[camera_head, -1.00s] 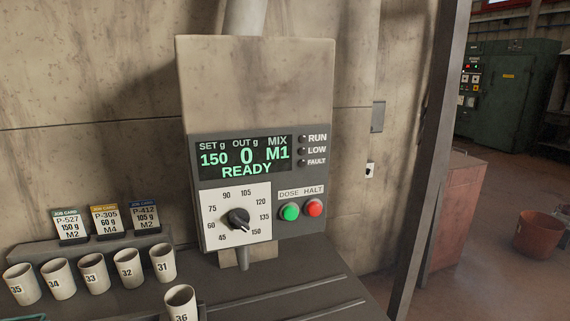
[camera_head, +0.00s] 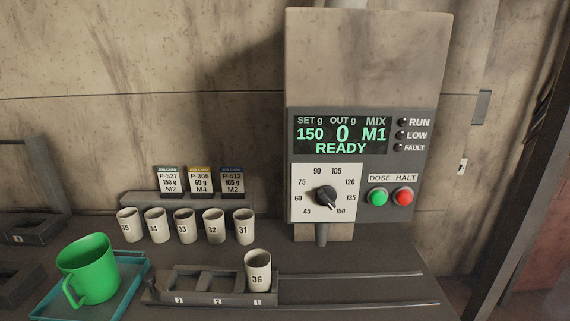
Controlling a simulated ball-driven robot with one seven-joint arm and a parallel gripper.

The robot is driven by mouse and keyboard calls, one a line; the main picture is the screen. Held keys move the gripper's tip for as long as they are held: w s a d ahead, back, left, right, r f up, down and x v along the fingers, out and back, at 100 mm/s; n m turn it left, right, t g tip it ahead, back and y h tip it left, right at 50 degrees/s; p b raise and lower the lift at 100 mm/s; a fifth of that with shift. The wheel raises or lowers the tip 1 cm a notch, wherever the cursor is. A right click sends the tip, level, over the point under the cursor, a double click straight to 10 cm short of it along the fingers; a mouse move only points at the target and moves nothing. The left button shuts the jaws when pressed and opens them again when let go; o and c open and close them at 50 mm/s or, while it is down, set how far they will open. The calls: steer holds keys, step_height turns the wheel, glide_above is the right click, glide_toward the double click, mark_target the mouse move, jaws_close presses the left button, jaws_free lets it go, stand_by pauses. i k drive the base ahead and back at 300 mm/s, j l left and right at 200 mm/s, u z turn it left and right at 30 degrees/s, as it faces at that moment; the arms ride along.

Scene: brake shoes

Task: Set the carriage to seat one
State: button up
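The carriage (camera_head: 208,300) is a dark block on the bench with seats labelled 3, 2 and 1 from left to right. Cup 36 (camera_head: 258,273) stands upright in seat 1; seats 2 and 3 look empty. A small dark handle (camera_head: 153,286) sticks up at the carriage's left end. The carriage lies at the left part of two rails (camera_head: 350,275) that run on to the right. The dispenser's spout (camera_head: 322,236) hangs to the right of seat 1 and cup 36, not over them. My gripper is not in view.
The dispenser panel (camera_head: 362,165) reads 150, 0, M1, READY; its dial (camera_head: 326,197) points near 150. Green and red buttons sit beside it. A green mug (camera_head: 90,268) stands on a teal tray left of the carriage. Several cups and job cards stand behind. The rails' right part is clear.

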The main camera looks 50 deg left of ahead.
mark_target(202, 285)
steer(key=u, duration=1.6)
steer(key=l, duration=0.1)
